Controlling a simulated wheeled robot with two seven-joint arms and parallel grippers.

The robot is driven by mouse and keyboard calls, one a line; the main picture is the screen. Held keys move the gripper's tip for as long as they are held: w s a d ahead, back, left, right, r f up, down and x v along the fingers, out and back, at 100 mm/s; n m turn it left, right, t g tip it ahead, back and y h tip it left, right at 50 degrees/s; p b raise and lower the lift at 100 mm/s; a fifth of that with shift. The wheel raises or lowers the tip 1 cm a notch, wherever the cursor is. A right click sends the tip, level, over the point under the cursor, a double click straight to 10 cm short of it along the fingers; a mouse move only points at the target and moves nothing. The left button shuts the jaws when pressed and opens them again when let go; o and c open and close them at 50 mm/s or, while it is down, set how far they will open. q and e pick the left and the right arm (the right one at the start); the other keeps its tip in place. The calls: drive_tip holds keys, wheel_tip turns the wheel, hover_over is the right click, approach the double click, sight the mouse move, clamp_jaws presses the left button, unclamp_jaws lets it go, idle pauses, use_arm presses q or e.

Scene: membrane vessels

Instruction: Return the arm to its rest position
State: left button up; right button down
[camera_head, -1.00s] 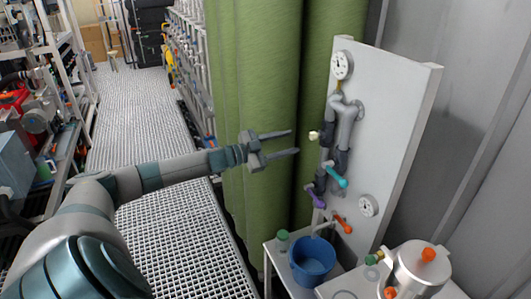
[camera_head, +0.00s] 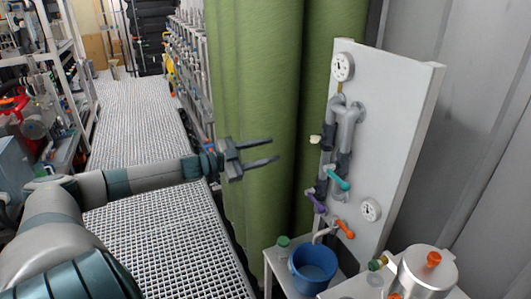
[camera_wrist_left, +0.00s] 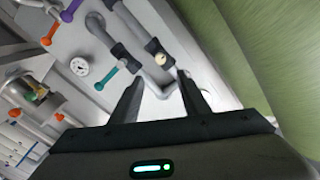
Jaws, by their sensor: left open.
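My left arm reaches in from the left in the head view. Its gripper (camera_head: 272,151) is open and empty, in front of the green vessels (camera_head: 255,110). It is left of the white valve panel (camera_head: 385,130) and apart from it. In the left wrist view the two fingers (camera_wrist_left: 160,92) stand apart with nothing between them, and the panel's pipes show beyond. The right gripper is in neither view.
The panel carries gauges (camera_head: 371,210), a teal handle (camera_head: 338,180), a purple handle (camera_head: 315,203) and an orange handle (camera_head: 344,229). A blue bucket (camera_head: 313,266) stands below, beside a metal pot (camera_head: 425,272). The grated walkway (camera_head: 140,125) is largely clear.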

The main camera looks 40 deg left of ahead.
use_arm(q)
drive_tip(key=shift+s, duration=0.1)
idle(0.7)
